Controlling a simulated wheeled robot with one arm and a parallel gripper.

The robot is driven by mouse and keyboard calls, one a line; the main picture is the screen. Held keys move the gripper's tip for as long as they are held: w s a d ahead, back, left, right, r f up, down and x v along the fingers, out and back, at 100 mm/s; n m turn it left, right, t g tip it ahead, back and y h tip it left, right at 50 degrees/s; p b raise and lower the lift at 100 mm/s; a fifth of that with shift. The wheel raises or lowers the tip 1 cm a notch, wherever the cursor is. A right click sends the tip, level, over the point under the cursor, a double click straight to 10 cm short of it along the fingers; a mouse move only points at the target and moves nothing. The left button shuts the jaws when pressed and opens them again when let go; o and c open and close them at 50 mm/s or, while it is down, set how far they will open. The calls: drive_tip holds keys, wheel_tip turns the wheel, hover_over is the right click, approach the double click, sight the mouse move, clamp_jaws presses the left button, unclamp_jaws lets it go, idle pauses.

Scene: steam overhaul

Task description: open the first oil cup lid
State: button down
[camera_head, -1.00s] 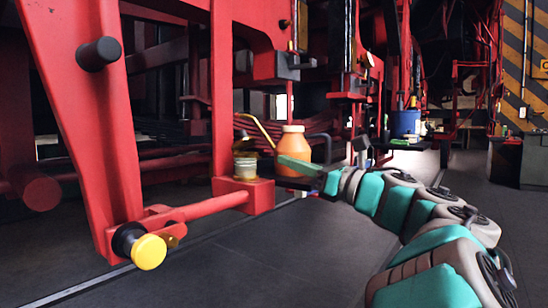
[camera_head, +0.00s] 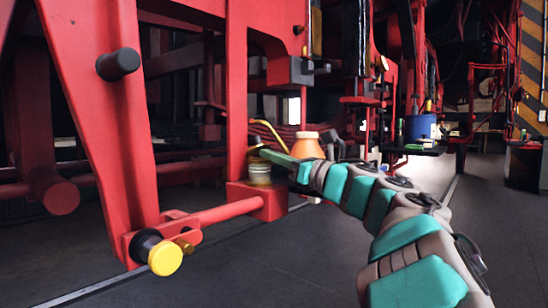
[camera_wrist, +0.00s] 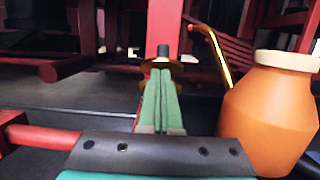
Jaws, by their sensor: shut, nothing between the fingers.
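The oil cup (camera_head: 259,173) is a small brass and glass cup standing on a red block at the end of a red rod. Its brass lid (camera_wrist: 160,65) has a dark knob (camera_wrist: 164,50) on top and looks closed. My gripper (camera_head: 266,153) has slim green fingers pressed together, with nothing between them. The fingertips reach the cup's top from the right. In the wrist view the fingers (camera_wrist: 161,85) point straight at the lid and overlap its near rim. I cannot tell whether they touch it. The fingers hide the cup body there.
An orange bottle (camera_wrist: 270,115) with a cream cap stands close to the right of my fingers, with a yellow curved spout (camera_head: 268,131) beside it. A red upright (camera_head: 237,90) rises behind the cup. A yellow-capped pin (camera_head: 165,258) is at front left. The dark floor in front is clear.

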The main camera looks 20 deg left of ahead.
drive_tip(key=shift+r, duration=0.15)
drive_tip(key=shift+r+g+p, duration=0.3)
drive_tip(key=shift+p, duration=0.5)
drive_tip(key=shift+f, duration=0.1)
drive_tip(key=shift+a+h+p, duration=0.1)
drive_tip(key=shift+h+p, duration=0.2)
drive_tip(key=shift+p, duration=0.1)
drive_tip(key=shift+r, duration=0.2)
